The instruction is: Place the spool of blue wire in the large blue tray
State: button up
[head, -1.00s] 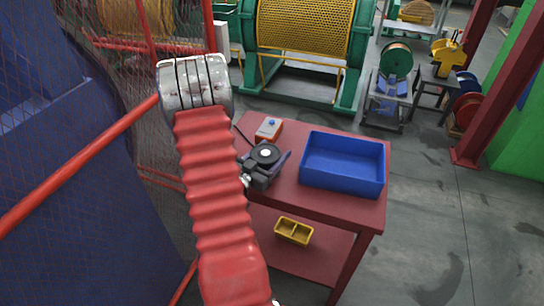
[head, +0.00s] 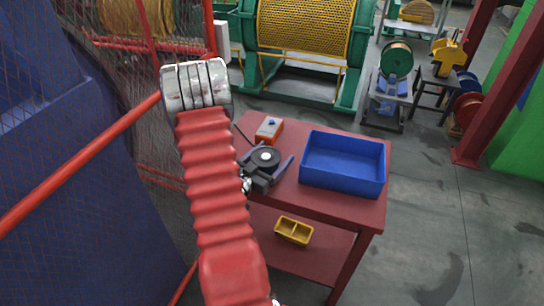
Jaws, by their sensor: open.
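The large blue tray (head: 342,178) stands on the right part of the red table and looks empty. A black disc with a pale hub, apparently the top of a spool (head: 264,157), is on the table to the left of the tray. No blue wire shows on it; its side is hidden. My gripper (head: 269,156) is at the spool, with its dark fingers spread open on either side of it. The right finger shows a gap from the disc. I cannot tell whether the left finger touches it.
A yellow divided bin (head: 293,230) is on the lower shelf. A mesh fence and red rail (head: 85,165) stand close at left.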

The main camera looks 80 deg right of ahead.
jog(key=shift+a+r, duration=0.1)
jog(key=shift+v, duration=5.95)
jog(key=shift+w, duration=0.1)
